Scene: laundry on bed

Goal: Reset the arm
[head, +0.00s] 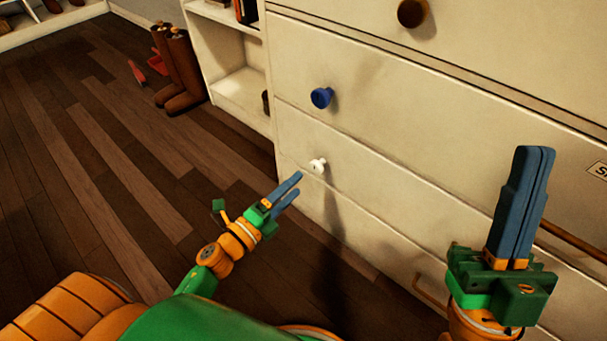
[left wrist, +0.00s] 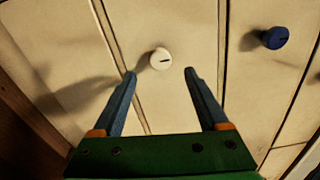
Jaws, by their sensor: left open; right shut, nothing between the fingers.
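My left gripper (head: 297,187) is open and empty, close in front of the white knob (head: 318,166) on a lower drawer of the cream dresser (head: 400,110). In the left wrist view the white knob (left wrist: 160,59) shows between and beyond the two blue fingertips (left wrist: 160,74), with no finger seen closing on it. My right gripper (head: 535,150) is upright at the right of the head view, its blue fingers together with nothing between them.
A blue knob (head: 321,97) and a brown knob (head: 412,12) sit on drawers above. A white shelf (head: 240,95) and brown boots (head: 178,70) stand left of the dresser. A copper-coloured handle (head: 430,295) is low on the dresser. The wooden floor (head: 90,170) at left is mostly clear.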

